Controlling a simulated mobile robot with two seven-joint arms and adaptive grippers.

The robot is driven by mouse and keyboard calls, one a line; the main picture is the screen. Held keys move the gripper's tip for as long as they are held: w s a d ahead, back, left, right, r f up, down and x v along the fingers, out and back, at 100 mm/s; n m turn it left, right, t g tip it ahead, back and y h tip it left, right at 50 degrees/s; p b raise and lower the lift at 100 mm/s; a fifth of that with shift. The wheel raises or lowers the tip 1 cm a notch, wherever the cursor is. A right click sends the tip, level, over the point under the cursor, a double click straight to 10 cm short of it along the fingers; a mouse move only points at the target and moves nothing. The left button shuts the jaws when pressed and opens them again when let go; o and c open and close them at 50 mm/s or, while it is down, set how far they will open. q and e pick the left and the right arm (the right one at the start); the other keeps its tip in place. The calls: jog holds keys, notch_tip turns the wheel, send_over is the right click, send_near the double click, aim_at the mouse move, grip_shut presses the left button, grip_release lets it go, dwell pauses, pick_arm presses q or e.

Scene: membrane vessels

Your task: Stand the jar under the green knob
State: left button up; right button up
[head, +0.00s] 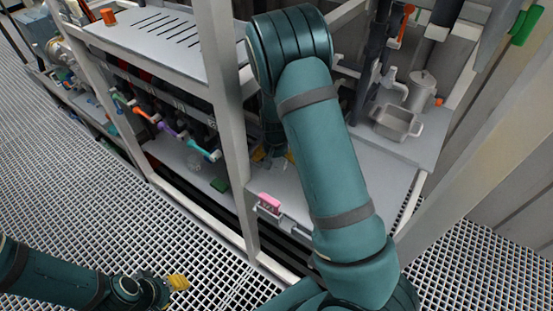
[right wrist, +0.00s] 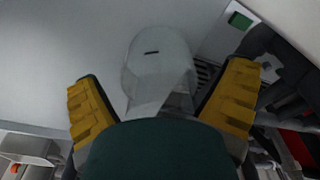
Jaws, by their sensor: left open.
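A pale, translucent jar (right wrist: 160,72) with a short dark mark stands out between the fingers in the right wrist view; its near part is hidden by my gripper. My right gripper (right wrist: 165,105) has its yellow fingers spread wide on either side of it. In the head view my right gripper (head: 273,156) is low over the grey shelf, partly hidden by my own arm. A row of coloured valve handles is at left, with a greenish one (head: 122,101) at its far end and a turquoise one (head: 205,154) at its near end. My left gripper (head: 177,283) is open and empty over the grating.
A grey upright post (head: 228,130) stands between the valve row and my right arm. A small clear object (head: 194,163) and a green block (head: 220,184) are on the shelf. A pink-topped piece (head: 269,201) is at the front edge. A metal pan (head: 397,121) stands at right.

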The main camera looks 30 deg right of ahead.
jog(key=r+p, duration=0.1)
jog(key=r, duration=0.3)
jog(key=r+p, duration=0.1)
jog(key=r, duration=0.3)
jog(key=s+a+r+p, duration=0.1)
jog(key=r, duration=0.3)
jog(key=shift+s+r, duration=0.1)
jog(key=shift+r, duration=0.1)
jog(key=shift+f, duration=0.1)
dwell(0.3)
